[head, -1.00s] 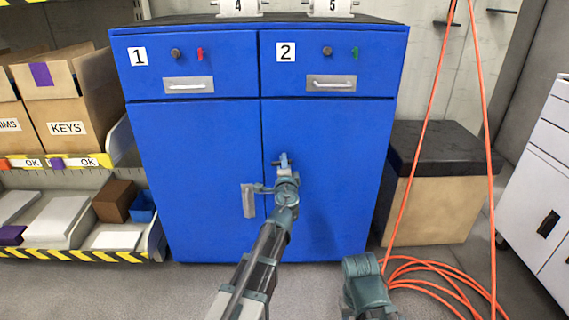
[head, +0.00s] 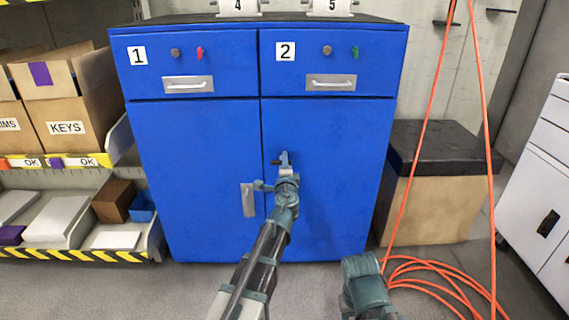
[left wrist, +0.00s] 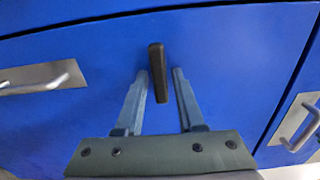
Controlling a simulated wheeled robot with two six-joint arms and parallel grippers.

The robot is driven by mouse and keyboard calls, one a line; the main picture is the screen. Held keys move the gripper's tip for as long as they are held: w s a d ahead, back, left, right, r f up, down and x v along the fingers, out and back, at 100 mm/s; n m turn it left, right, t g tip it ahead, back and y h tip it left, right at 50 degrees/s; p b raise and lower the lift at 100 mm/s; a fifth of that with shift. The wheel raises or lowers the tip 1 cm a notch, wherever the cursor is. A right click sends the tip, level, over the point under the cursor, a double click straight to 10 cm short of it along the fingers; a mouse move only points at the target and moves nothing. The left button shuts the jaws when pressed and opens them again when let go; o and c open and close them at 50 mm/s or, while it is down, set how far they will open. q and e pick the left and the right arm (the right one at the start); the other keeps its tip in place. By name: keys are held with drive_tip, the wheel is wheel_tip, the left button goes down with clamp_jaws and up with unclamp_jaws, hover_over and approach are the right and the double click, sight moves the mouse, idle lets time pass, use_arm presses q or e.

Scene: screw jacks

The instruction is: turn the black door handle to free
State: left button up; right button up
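The black door handle (left wrist: 158,72) shows in the left wrist view as a dark bar, a little tilted, against the blue cabinet front. My left gripper (left wrist: 159,74) is open, with one finger on each side of the handle and a visible gap to both. In the head view my left gripper (head: 285,158) is at the blue cabinet's (head: 190,200) lower right door, close to the seam between the doors. There the gripper and wrist largely hide the handle. My right gripper is not in view; only part of my right arm shows at the bottom.
Two drawers with silver pulls (head: 188,85) sit above the doors. A shelf with boxes (head: 68,110) stands left. A black-topped box (head: 430,200), an orange cable (head: 430,270) and a white cabinet (head: 540,200) are on the right.

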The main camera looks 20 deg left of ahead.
use_arm(q)
drive_tip(key=shift+o, duration=0.6)
drive_tip(key=v, duration=1.3)
drive_tip(key=shift+s, duration=0.35)
drive_tip(key=shift+r, duration=0.1)
